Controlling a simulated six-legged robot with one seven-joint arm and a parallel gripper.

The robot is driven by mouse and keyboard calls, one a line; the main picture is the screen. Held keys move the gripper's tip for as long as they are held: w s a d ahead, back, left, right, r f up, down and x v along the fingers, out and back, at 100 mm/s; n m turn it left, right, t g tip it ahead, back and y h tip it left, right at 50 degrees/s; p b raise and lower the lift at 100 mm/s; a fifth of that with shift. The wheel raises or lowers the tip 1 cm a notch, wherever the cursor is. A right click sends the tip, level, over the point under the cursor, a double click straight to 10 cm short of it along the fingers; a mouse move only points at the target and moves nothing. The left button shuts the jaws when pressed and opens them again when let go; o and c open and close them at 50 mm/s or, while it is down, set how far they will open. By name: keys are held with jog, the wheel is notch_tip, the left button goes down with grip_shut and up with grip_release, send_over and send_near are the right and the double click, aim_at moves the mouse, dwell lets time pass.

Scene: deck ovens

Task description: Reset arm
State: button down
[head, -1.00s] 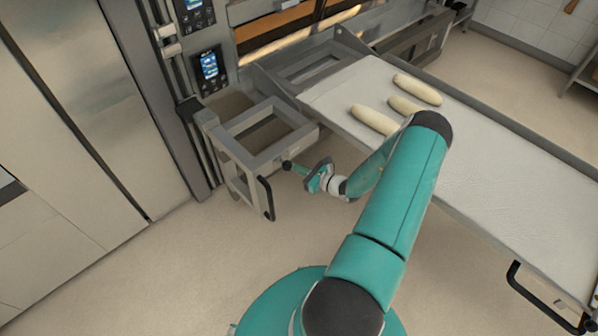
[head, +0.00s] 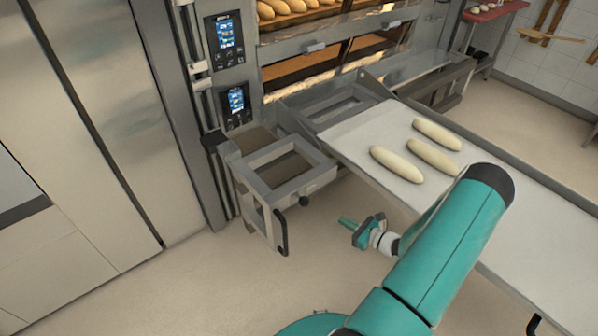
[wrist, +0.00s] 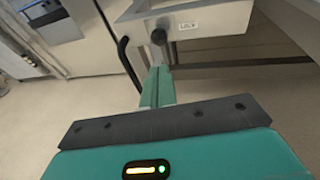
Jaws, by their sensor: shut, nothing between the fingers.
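My gripper (head: 346,222) is on the end of my teal arm, in the lower middle of the head view. It is in the air in front of the metal frame cart (head: 283,185), apart from its black knob and handle. In the wrist view my gripper (wrist: 157,88) has its two green fingers together with nothing between them. Beyond the fingertips are the cart's black knob (wrist: 158,37) and the black handle (wrist: 128,60). My arm reaches forward beside the loader board's near edge.
A pale loader board (head: 365,143) with three dough loaves (head: 433,156) lies to the right of the gripper. Deck ovens with control panels (head: 236,102) and baked loaves stand behind. Steel doors (head: 120,110) are at left. The floor (head: 190,285) at lower left is clear.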

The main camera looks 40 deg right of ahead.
jog(key=w+a+r+n+g+y, duration=0.25)
jog(key=a+r+n+g, duration=0.25)
jog(key=a+r+n, duration=0.5)
jog(key=w+a+r+n+g+y, duration=0.25)
jog(key=a+r+n+g, duration=0.4)
jog(key=a+r, duration=0.5)
jog(key=s+a+r+n+t+h, duration=0.1)
jog(key=s+a+r+n+h, duration=0.3)
jog(key=s+a+r+n, duration=0.2)
jog(key=s+a+r+n+h, duration=0.4)
jog(key=s+a+r+n, duration=0.3)
jog(key=r+n, duration=0.4)
jog(key=shift+s+a+r+t+h, duration=0.2)
jog(key=shift+r+t+h, duration=0.2)
jog(key=shift+r, duration=1.9)
